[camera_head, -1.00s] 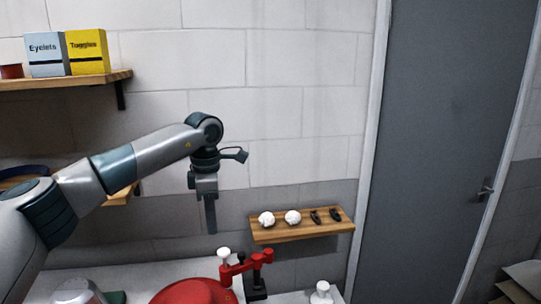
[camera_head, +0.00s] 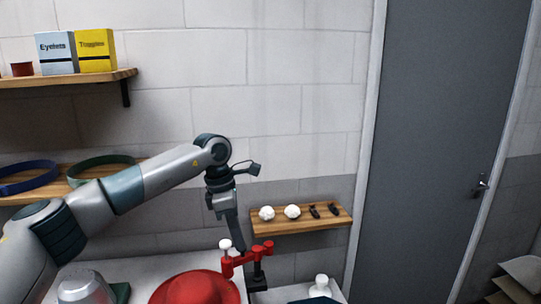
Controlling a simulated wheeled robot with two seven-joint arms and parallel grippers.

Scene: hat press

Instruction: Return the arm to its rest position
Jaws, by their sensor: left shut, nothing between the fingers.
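My left arm comes in from the left and reaches over the white table. My left gripper (camera_head: 234,241) points down, shut and empty, with its fingertips just behind or beside the red press handle (camera_head: 246,256); I cannot tell whether they touch. The red hat (camera_head: 195,289) sits below on the white table, cut off by the bottom edge. My right gripper is out of view.
A small shelf (camera_head: 300,226) holds two white knobs and two dark pieces. A left shelf holds blue (camera_head: 30,177) and green (camera_head: 98,168) rings; the upper shelf holds Eyelets and Toggles boxes. A grey door (camera_head: 430,150) is right.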

